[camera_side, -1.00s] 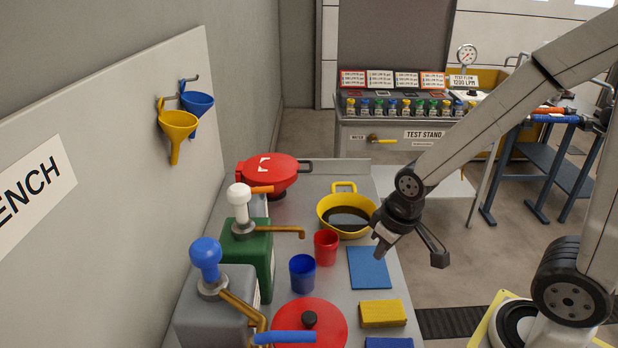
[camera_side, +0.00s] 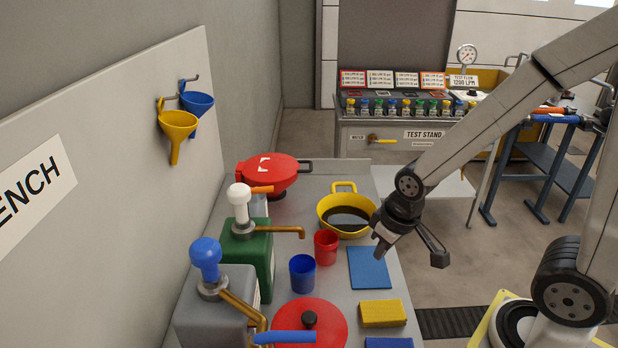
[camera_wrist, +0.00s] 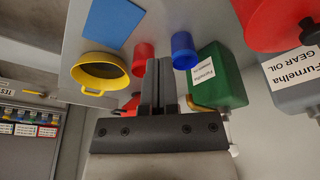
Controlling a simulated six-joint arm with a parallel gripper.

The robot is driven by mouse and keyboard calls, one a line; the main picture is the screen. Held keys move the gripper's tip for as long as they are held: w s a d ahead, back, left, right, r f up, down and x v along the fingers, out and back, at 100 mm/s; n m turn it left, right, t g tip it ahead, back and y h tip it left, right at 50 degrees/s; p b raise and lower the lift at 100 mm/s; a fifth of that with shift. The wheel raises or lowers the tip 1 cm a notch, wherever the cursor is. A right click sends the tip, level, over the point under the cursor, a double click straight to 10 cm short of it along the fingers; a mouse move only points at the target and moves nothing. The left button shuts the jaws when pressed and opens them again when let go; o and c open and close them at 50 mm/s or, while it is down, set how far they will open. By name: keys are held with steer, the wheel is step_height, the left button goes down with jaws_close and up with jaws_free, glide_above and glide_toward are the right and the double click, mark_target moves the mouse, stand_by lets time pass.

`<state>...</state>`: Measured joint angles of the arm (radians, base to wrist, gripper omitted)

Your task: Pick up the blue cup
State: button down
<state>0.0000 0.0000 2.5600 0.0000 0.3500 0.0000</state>
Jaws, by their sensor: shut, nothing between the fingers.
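The blue cup (camera_side: 303,274) stands upright on the grey bench, in front of the red cup (camera_side: 326,247). It also shows in the wrist view (camera_wrist: 184,51), right of my fingers, with the red cup (camera_wrist: 142,55) partly hidden behind them. My gripper (camera_side: 378,250) is above the bench's right side, over the far edge of the blue mat (camera_side: 369,268) and apart from both cups. In the wrist view its two fingers (camera_wrist: 158,78) are together with nothing between them.
A yellow pan (camera_side: 330,203) of dark liquid stands behind the red cup. A green pump can (camera_side: 250,250) and a grey one (camera_side: 212,310) stand left of the cups. A red lid (camera_side: 320,325) and a yellow block (camera_side: 383,313) lie in front.

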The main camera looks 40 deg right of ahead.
stand_by(0.4)
jaws_free()
